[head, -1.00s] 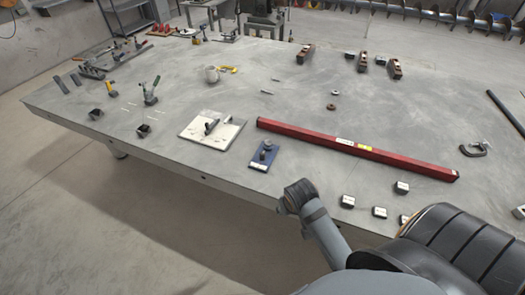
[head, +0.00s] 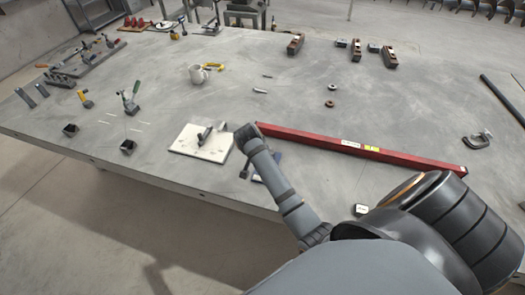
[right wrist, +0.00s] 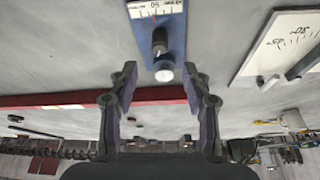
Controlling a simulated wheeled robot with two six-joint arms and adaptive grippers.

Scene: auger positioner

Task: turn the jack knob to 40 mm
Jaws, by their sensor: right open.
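The jack is a small blue plate (right wrist: 160,20), seen from above in the right wrist view. It carries a white scale strip (right wrist: 155,8) marked 50, a dark barrel (right wrist: 160,38) and a pale round knob (right wrist: 163,73). My right gripper (right wrist: 160,78) is open, and the knob shows between its two fingertips; I cannot tell whether they touch it. In the head view my right arm covers most of the blue plate (head: 277,156). The scale reading is too small to tell. My left gripper is not in view.
A white board (head: 186,148) with dark parts lies left of the jack; it also shows in the right wrist view (right wrist: 290,30). A long red beam (head: 410,158) lies right of the jack. Mid-table behind the beam is mostly free.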

